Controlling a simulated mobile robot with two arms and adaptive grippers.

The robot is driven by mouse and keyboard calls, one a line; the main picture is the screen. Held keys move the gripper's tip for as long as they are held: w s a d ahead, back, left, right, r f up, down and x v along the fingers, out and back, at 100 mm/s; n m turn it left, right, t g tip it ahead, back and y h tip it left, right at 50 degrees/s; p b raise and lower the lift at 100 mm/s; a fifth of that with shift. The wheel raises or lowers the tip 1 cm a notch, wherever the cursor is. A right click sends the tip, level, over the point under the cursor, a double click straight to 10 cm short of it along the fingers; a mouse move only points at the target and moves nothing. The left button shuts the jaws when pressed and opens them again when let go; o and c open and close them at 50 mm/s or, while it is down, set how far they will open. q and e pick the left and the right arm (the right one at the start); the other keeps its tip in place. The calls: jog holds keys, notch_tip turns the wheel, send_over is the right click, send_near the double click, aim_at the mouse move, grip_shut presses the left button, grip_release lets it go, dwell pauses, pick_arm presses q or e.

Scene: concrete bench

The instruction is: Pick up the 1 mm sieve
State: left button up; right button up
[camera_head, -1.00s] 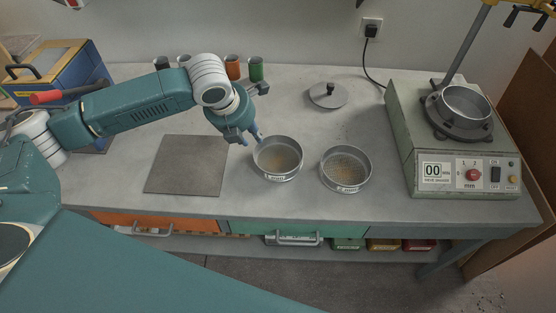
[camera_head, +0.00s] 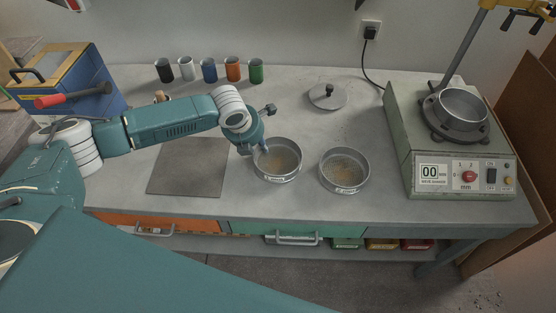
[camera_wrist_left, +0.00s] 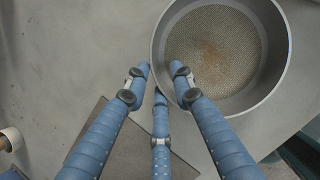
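Two round metal sieves stand on the bench, the left one (camera_head: 277,177) and the right one (camera_head: 345,187). Each has a small front label too small to read, so I cannot tell which is the 1 mm one. Some brown grains show on their meshes. My left gripper (camera_head: 259,150) is at the left sieve's left rim, fingers pointing down. In the left wrist view, that sieve (camera_wrist_left: 215,45) fills the upper right. There the three fingers of the gripper (camera_wrist_left: 160,76) are spread around its near wall, with the right finger over the rim. I cannot tell whether they touch.
A sieve shaker (camera_head: 440,150) with a pan stands at the right. A lid (camera_head: 327,96) lies behind the sieves. Several coloured cups stand at the back, including a green one (camera_head: 256,71). A dark square mat (camera_head: 185,168) lies left of the sieves. A blue box (camera_head: 75,75) stands far left.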

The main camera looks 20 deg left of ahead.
pick_arm(q)
grip_shut()
jog(key=shift+r, duration=0.1)
